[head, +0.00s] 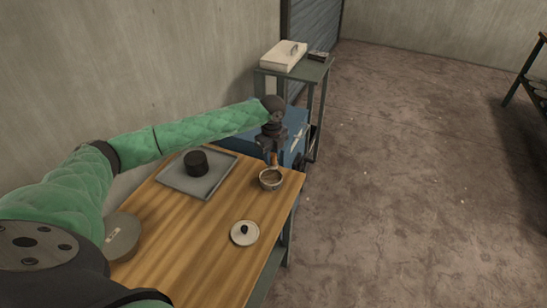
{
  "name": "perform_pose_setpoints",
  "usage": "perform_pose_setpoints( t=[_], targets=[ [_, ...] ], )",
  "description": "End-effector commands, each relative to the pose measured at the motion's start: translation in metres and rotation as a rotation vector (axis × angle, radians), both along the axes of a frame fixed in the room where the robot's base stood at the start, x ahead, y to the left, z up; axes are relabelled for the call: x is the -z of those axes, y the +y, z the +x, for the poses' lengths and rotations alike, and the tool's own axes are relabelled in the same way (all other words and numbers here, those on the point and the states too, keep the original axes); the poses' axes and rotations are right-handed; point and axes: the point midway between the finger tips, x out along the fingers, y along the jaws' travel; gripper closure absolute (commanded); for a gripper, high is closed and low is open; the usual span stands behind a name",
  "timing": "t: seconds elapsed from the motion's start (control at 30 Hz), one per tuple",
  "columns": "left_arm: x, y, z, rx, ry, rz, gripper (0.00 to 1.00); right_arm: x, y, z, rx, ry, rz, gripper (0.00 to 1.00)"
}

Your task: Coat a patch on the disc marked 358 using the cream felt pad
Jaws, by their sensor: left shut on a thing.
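A grey-green round disc (124,237) lies at the left edge of the wooden table, partly hidden by my left arm. It bears a small pale label, too small to read. A cream round pad (245,238) with a black knob lies on the table near its front right. My left gripper (273,152) points down above a small bowl (269,184) with brown contents, near the table's far right corner. It is shut on a small tan piece (274,160) that reaches down to the bowl; its lower end is unclear. My right gripper is not in view.
A grey tray (174,178) holding a black cylinder (196,161) sits at the back of the wooden table (190,261). A blue cabinet (237,133) and a stand with a pale box (284,56) are beyond. The table's middle is clear.

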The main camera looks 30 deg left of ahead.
Motion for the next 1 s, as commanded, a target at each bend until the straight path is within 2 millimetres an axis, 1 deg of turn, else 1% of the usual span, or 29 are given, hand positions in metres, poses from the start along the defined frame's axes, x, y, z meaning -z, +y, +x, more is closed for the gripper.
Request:
perform_pose_setpoints(
  t=[0.1,0.2,0.4,0.67,0.87,1.0],
  targets=[
    [0.0,0.003,0.002,0.153,-0.001,-0.001,0.9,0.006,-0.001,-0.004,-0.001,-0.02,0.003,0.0],
    [0.0,0.004,0.003,0.269,-0.001,-0.002,0.9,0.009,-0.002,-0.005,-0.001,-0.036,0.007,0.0],
    [0.001,0.006,0.005,0.419,-0.001,-0.003,0.9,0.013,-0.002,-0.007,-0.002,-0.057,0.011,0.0],
    [0.005,0.006,0.005,0.461,-0.001,-0.003,0.9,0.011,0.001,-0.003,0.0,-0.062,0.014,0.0],
    [0.014,0.006,0.005,0.46,-0.001,-0.003,0.9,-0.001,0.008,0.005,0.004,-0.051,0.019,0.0],
    [0.021,0.006,0.005,0.459,-0.001,-0.003,0.9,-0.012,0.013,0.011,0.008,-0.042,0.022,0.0]
  ],
)
